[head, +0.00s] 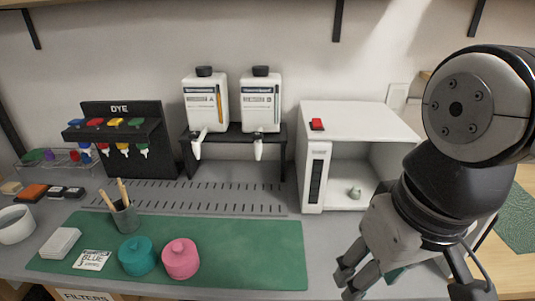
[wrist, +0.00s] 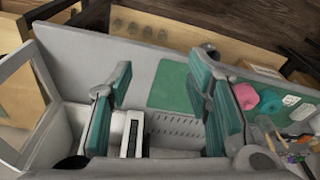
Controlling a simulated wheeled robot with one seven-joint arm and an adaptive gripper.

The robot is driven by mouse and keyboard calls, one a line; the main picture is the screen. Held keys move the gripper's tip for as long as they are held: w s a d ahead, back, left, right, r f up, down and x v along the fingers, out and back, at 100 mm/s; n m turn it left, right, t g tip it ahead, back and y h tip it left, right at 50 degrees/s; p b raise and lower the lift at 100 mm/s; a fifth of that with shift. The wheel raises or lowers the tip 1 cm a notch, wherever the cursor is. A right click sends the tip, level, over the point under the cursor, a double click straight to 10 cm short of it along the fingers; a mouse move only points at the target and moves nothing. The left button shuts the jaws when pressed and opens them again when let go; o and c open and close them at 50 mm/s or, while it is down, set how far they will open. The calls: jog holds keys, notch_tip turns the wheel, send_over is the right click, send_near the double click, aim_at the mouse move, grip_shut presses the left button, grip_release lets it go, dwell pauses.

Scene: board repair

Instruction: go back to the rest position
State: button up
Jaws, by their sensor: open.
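My gripper (head: 350,280) hangs at the lower right in the head view, in front of the open white cabinet. In the wrist view its two teal-padded fingers (wrist: 160,100) stand wide apart, with nothing held between them. My arm covers the right side of the head view and hides part of the cabinet and the bench there.
A teal pot (head: 137,256) and a pink pot (head: 181,259) sit on the green mat (head: 255,250). The mat's right part is clear. Two dispensers (head: 260,105) stand behind.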

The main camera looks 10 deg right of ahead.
jog(key=shift+s+r, duration=0.1)
jog(key=shift+s, duration=0.6)
notch_tip(320, 180, up, 13)
jog(key=t+p, duration=0.2)
jog(key=p, duration=0.9)
jog(key=shift+d+r+p, duration=0.15)
jog(key=shift+d+p, duration=0.05)
jog(key=shift+p, duration=0.2)
jog(key=shift+w, duration=0.1)
jog(key=shift+c, duration=1.3)
jog(key=shift+d, duration=0.15)
